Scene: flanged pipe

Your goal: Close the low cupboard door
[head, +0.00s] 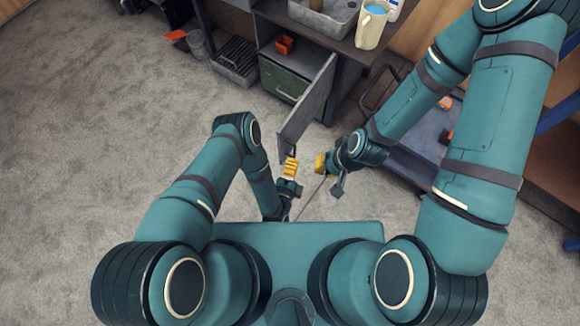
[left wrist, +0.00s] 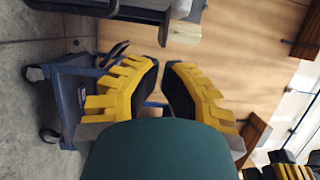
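The low cupboard's grey door (head: 308,105) stands open in the head view, swung out from the front under the bench toward me. My left gripper (head: 290,168), with yellow fingers, is just below the door's near lower end; I cannot tell whether they touch. In the left wrist view, its fingertips (left wrist: 164,68) are almost together, with a thin gap and nothing between them. My right gripper (head: 321,165) is a short way right of the door's near end; its finger opening is hard to make out. The door is not recognisable in the left wrist view.
Inside the cupboard are a green drawer-like box (head: 285,80) and an orange item (head: 285,45). A jug (head: 371,25) and a grey tray (head: 325,14) stand on top. A dark crate (head: 236,60) and bin (head: 198,44) are at left. A blue-grey cart (head: 425,140) is at right. Left carpet is clear.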

